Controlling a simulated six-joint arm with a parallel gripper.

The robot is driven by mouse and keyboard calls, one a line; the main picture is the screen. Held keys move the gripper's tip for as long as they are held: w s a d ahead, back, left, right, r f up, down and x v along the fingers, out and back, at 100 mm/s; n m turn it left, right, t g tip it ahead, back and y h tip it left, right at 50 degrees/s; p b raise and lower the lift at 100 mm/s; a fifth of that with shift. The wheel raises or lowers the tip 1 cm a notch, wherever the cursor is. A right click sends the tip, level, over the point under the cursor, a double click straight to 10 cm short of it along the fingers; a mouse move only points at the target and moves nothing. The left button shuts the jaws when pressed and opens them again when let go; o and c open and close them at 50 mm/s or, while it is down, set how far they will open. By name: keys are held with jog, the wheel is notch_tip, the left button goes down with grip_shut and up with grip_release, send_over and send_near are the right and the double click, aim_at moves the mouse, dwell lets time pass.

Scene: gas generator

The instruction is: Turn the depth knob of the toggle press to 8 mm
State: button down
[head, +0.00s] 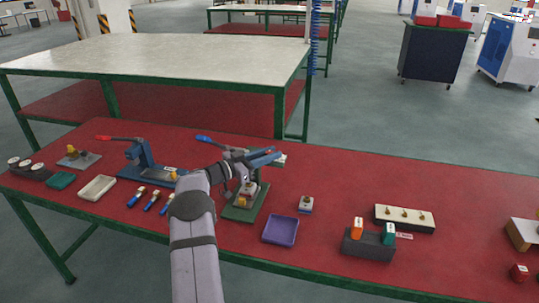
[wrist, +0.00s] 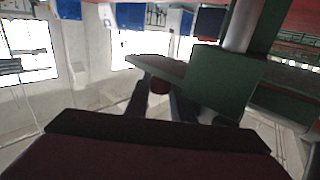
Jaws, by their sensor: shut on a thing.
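A press on a green base (head: 240,208) stands at mid-table in the head view, with a blue-tipped lever (head: 204,139) sticking out left. My arm and wrist cover much of it. In the wrist view, my gripper (wrist: 160,88) has its two dark fingers on either side of a small dark red round knob (wrist: 159,86), and it is shut on it. The knob sits beside the green press body (wrist: 225,80). No scale or depth marking can be read in either view, so the knob's setting cannot be told.
A blue press with a red lever (head: 140,158) stands left of my arm. Blue-handled tools (head: 151,201) lie left of my arm.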

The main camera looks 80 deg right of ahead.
jog(key=c, duration=1.5)
grip_release()
jog(key=shift+c, duration=0.2)
jog(key=shift+w+a, duration=0.1)
jog(key=p+v, duration=0.1)
jog(key=v, duration=0.6)
jog(key=shift+w+a+p, duration=0.2)
jog(key=shift+a+p, duration=0.15)
